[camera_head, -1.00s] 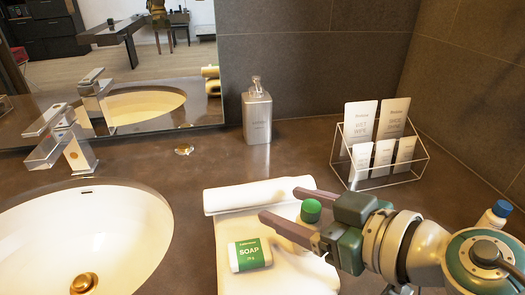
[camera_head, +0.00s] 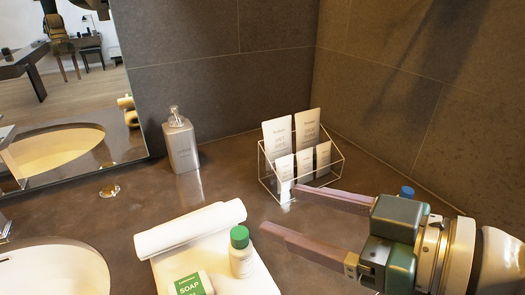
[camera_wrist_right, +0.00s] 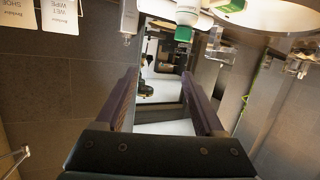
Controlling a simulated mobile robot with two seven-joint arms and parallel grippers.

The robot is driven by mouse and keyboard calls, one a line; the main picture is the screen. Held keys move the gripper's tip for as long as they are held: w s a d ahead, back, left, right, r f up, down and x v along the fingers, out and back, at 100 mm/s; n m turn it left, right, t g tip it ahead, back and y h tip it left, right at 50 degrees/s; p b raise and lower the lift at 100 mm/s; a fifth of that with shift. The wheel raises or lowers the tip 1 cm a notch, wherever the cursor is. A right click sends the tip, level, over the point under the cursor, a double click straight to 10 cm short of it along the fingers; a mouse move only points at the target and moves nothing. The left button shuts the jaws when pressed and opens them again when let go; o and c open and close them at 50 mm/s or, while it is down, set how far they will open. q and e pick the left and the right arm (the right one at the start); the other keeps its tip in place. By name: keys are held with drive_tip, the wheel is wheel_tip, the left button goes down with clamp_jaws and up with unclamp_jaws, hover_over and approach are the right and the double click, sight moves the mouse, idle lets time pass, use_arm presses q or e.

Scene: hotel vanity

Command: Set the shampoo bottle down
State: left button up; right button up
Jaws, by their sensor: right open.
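The shampoo bottle (camera_head: 241,262), white with a green cap, stands upright on the white towel (camera_head: 190,231), right of the boxed soap (camera_head: 190,284). In the wrist view its green cap (camera_wrist_right: 183,34) shows near the top, beyond the fingers. My right gripper (camera_head: 280,209) is open with nothing between its fingers. It is to the right of the bottle and apart from it. One fingertip is close to the wire rack (camera_head: 268,178) in the head view. My left gripper is not in view.
The wire rack holds several white packets and cards. A grey pump dispenser (camera_head: 182,146) stands by the mirror. The basin (camera_head: 50,272) is at the lower left. Clear counter lies between dispenser and rack.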

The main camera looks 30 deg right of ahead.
drive_tip(key=w+d+r+m+t+h, duration=0.2)
drive_tip(key=d+r+m+t+h, duration=0.2)
drive_tip(key=d+r+m+h, duration=0.5)
drive_tip(key=s+d+f+g+h, duration=0.1)
drive_tip(key=s+f+g+h, duration=0.1)
drive_tip(key=s+f+g, duration=0.65)
drive_tip(key=s+a+f+n+g+y, duration=0.4)
drive_tip(key=s+a+f+n+g, duration=0.1)
drive_tip(key=s+a, duration=0.2)
drive_tip(key=shift+s+a+y, duration=0.2)
drive_tip(key=shift+a+y, duration=0.2)
drive_tip(key=shift+a, duration=0.25)
